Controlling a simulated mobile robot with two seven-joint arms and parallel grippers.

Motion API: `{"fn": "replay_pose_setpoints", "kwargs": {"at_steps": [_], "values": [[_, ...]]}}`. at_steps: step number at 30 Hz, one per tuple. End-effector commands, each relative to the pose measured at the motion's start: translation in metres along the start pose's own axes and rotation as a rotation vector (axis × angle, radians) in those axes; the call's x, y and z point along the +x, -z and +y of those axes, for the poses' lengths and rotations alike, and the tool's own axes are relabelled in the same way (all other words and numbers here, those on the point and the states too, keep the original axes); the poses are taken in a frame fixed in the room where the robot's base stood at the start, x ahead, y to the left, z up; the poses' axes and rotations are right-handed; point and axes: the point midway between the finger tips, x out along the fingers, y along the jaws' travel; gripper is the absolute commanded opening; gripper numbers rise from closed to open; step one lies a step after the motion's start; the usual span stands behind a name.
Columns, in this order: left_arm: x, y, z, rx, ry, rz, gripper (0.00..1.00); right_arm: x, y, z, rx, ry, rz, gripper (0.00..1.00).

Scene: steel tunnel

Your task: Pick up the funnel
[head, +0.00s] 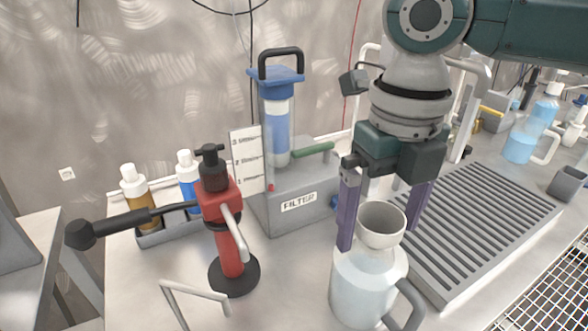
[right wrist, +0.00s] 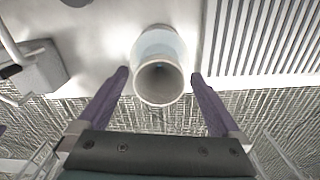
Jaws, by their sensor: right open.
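The grey funnel (head: 382,222) sits upright in the mouth of a pale translucent jug (head: 362,285) with a grey handle. In the right wrist view the funnel (right wrist: 159,83) shows its round opening, with the jug (right wrist: 161,43) beyond it. My right gripper (head: 384,232) points down with its purple fingers on either side of the funnel. In the right wrist view its fingers (right wrist: 160,74) are apart, with gaps between them and the funnel. My left gripper is not in view.
A red hand pump (head: 226,230) with a black lever stands left of the jug. A filter unit (head: 295,200) stands behind. A ribbed grey drain rack (head: 480,220) lies to the right.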

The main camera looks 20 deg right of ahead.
Motion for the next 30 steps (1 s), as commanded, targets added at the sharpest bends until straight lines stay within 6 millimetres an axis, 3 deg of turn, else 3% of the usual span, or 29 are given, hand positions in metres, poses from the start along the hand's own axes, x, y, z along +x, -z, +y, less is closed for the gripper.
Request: {"fn": "replay_pose_setpoints", "kwargs": {"at_steps": [6,27,30], "values": [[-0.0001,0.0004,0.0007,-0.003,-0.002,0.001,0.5,0.0007,-0.0001,0.0003,0.0,-0.001,-0.001,1.0],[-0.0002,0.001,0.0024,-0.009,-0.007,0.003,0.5,0.0002,-0.0002,0.0003,0.0,-0.001,-0.001,0.21],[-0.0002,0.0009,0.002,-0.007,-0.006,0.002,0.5,0.0002,-0.0003,0.0003,0.0,-0.001,-0.001,0.17]]}}
